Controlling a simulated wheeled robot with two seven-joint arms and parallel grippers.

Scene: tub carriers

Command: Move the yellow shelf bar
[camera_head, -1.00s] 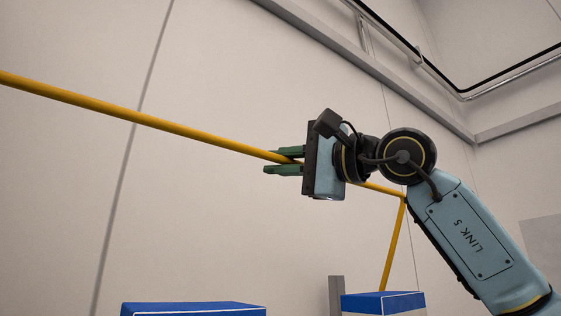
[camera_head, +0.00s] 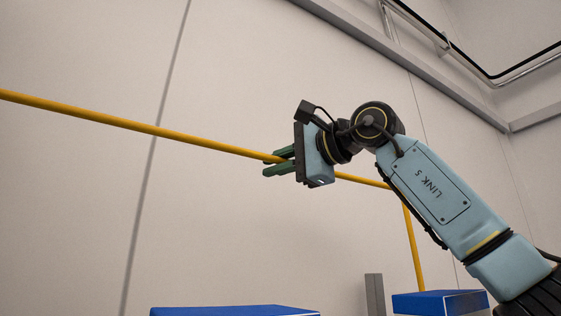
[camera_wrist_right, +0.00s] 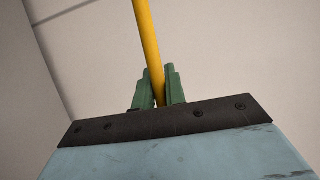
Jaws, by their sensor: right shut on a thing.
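The yellow shelf bar (camera_head: 130,124) runs across the head view from the left edge, sloping down to the right. Past my gripper it meets a yellow leg that drops toward a blue-topped box. My right gripper (camera_head: 279,163) is shut on the bar, its green fingers above and below it. In the right wrist view the bar (camera_wrist_right: 149,45) passes between the two green fingers (camera_wrist_right: 157,88) and out at the top. The palm hides the part of the bar behind it. My left gripper is not in view.
Two blue-topped boxes stand low in the head view, one at bottom centre (camera_head: 235,311) and one at bottom right (camera_head: 440,302). A grey post (camera_head: 374,294) stands between them. A pale panelled wall is behind, with rails (camera_head: 440,42) at upper right.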

